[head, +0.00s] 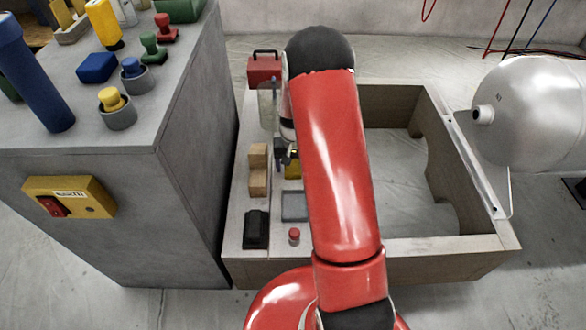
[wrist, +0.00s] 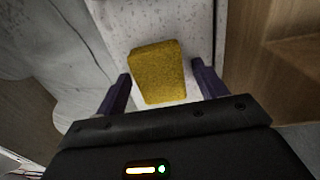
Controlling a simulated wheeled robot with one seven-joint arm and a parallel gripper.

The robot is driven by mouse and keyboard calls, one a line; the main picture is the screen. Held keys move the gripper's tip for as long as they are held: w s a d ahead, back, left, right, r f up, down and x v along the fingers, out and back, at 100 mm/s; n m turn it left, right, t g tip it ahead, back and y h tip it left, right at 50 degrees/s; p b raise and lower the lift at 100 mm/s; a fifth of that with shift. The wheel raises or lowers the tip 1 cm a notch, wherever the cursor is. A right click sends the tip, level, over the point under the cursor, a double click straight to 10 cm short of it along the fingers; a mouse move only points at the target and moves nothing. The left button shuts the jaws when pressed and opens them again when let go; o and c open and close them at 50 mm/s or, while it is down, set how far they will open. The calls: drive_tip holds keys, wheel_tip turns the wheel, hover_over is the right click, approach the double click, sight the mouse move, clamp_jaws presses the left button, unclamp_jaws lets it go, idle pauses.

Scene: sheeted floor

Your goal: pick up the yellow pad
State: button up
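The yellow pad (wrist: 160,72) lies on a pale grey, speckled surface in the wrist view. It is a rough-textured block. My gripper (wrist: 161,75) is open, with one dark purple finger on each side of the pad. Gaps show between the pad and both fingers, so it is not gripped. In the head view, a small part of the yellow pad (head: 293,170) shows beside my red arm, which hides the rest. My gripper is mostly hidden there too. How far the fingertips are above the surface is hard to tell.
Wooden blocks (head: 258,170), a black block (head: 256,229), a grey square (head: 294,206) and a red-topped button (head: 294,236) are on the same ledge. A red toolbox (head: 264,69) stands behind. A tall grey cabinet (head: 180,150) borders the left; an open wooden frame (head: 480,245) extends right.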

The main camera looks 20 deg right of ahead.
sight(293, 165)
drive_tip(key=c, duration=0.9)
drive_tip(key=shift+r, duration=0.1)
wheel_tip(293, 165, up, 20)
drive_tip(key=p, duration=0.1)
drive_tip(key=shift+p, duration=0.4)
